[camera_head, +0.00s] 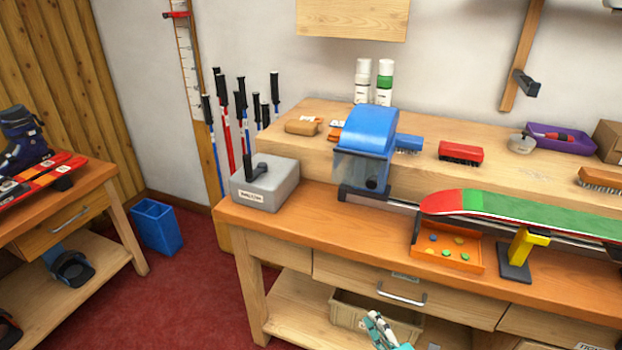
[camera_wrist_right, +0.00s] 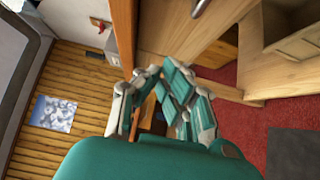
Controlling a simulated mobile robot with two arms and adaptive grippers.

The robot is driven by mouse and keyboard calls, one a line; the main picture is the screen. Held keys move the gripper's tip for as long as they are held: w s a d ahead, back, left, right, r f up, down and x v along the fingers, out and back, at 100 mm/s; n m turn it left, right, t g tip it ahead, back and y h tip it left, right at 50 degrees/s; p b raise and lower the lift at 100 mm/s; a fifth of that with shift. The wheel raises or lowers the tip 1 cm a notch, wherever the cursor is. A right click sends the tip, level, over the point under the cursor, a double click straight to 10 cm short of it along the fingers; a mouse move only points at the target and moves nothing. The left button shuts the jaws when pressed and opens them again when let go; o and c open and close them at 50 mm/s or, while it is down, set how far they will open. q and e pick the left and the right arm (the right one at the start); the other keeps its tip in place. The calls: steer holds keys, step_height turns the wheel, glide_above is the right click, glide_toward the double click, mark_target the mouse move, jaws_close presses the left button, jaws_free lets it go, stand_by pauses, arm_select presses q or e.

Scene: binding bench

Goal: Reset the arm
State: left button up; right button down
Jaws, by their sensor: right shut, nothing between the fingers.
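My right gripper (camera_head: 378,328) shows at the bottom of the head view, low in front of the bench's drawer and lower shelf. It is shut with nothing in it, and it touches nothing that I can make out. In the right wrist view the teal and white fingers of the right gripper (camera_wrist_right: 160,102) point away from the camera, with the bench's wood beyond them. My left gripper is in neither view.
The workbench (camera_head: 290,222) carries a grey box (camera_head: 265,187), a blue-hooded machine (camera_head: 367,132), a red and green board (camera_head: 530,208) and an orange tray (camera_head: 475,262). A bin (camera_head: 350,312) sits on its lower shelf. Red carpet (camera_head: 190,290) lies open to the left.

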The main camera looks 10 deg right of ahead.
steer(key=s+d+f+m+g+h+p, duration=0.15)
steer(key=s+f+m+g, duration=0.3)
steer(key=s+f, duration=0.6)
steer(key=s+f+m+g+h+p, duration=0.2)
steer(key=s+f+m+g, duration=0.3)
steer(key=f, duration=1)
steer(key=s+f+m+g+p, duration=0.1)
steer(key=s+f+m+g, duration=0.2)
steer(key=s, duration=1)
steer(key=s+f+m+g+p, duration=0.1)
steer(key=s+f+m+g, duration=0.3)
steer(key=s, duration=0.8)
step_height(320, 180, down, 3)
steer(key=shift+s+a+f+m+h, duration=0.1)
steer(key=shift+s+a+m+h, duration=0.3)
steer(key=shift+m, duration=0.55)
steer(key=shift+d, duration=0.1)
